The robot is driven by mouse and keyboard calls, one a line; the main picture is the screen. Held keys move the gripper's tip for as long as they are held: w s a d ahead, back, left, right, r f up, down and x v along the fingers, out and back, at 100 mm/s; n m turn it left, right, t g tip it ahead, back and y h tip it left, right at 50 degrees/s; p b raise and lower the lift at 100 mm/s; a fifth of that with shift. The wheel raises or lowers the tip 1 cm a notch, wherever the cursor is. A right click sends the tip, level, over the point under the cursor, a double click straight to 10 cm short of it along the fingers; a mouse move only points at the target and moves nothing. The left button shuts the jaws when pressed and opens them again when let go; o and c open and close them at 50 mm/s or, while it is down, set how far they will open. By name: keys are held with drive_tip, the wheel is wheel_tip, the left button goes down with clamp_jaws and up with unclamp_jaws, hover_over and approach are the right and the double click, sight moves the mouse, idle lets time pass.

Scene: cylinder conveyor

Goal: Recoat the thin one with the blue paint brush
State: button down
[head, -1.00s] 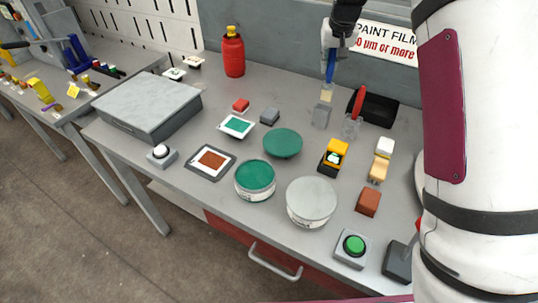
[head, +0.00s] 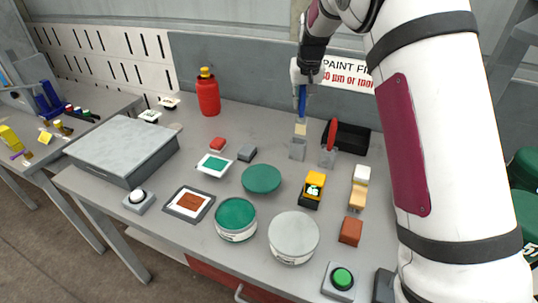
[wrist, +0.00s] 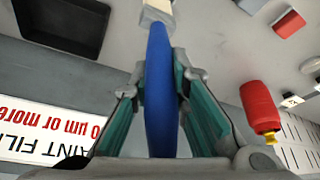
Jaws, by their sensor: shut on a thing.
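My gripper (head: 302,82) is shut on the blue brush (head: 302,100), whose handle (wrist: 158,90) stands between the fingers in the wrist view. The brush hangs upright, its pale bristles (head: 300,129) at or just above a clear holder (head: 297,149); I cannot tell whether they touch. A red brush (head: 332,132) stands in another clear holder (head: 327,157). A panel with a green patch (head: 215,165) and a panel with a brown patch (head: 188,203) lie on the bench. A yellow and black gauge (head: 313,188) has a small display. An open can of green paint (head: 236,214) stands in front.
A grey-topped can (head: 293,235) and a green disc (head: 261,179) stand mid-bench. A black bin (head: 348,137), a red bottle (head: 208,95) and a grey box (head: 122,150) stand around. A green button (head: 342,278) is at the front. Small blocks (head: 351,230) lie right.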

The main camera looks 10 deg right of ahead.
idle(0.4)
drive_tip(key=s+a+g+y+p, duration=0.3)
drive_tip(key=s+a+p, duration=0.6)
drive_tip(key=s+a, duration=1.25)
drive_tip(key=shift+m+g+h, duration=0.3)
drive_tip(key=shift+h, duration=0.1)
drive_tip(key=shift+s+d+f+b, duration=0.15)
drive_tip(key=shift+d+f+b, duration=0.1)
drive_tip(key=shift+f, duration=0.55)
drive_tip(key=shift+s+d+f+b, duration=0.15)
drive_tip(key=shift+d+f+b, duration=0.1)
drive_tip(key=shift+f, duration=0.6)
drive_tip(key=shift+s+d+f+b, duration=0.15)
drive_tip(key=shift+d+f+b, duration=0.1)
drive_tip(key=shift+f, duration=1.15)
drive_tip(key=shift+r, duration=0.1)
wheel_tip(320, 180, up, 7)
drive_tip(key=p, duration=0.1)
drive_tip(key=shift+p, duration=0.3)
